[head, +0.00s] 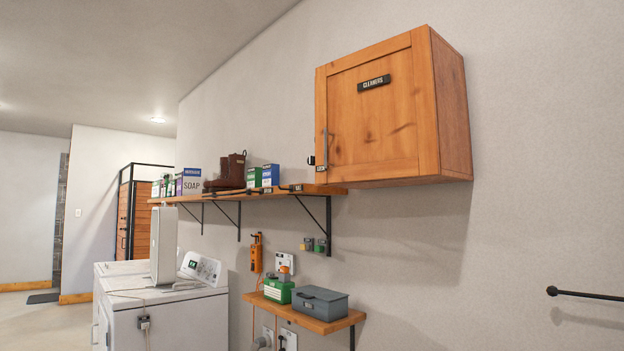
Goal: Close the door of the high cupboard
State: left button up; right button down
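The high cupboard (452,105) is a wooden box fixed on the wall, right of the middle of the head view. Its door (372,125) faces me, with a black label reading CLEANERS (374,83) and a grey upright handle (325,146) near its lower left edge. The door looks flush with the cupboard or nearly so, and no inside shows. I cannot tell whether a small gap is left at its edge. Neither of my grippers is in view.
A wooden shelf (240,193) with boxes and brown boots (227,172) runs left below the cupboard. A lower shelf (312,318) holds a grey toolbox (320,302). White machines (165,318) stand at lower left. A black rail (590,295) projects at right.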

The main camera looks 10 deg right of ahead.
aim_at(376, 118)
jog(key=u, duration=0.7)
jog(key=i, duration=1.2)
jog(key=u, duration=0.3)
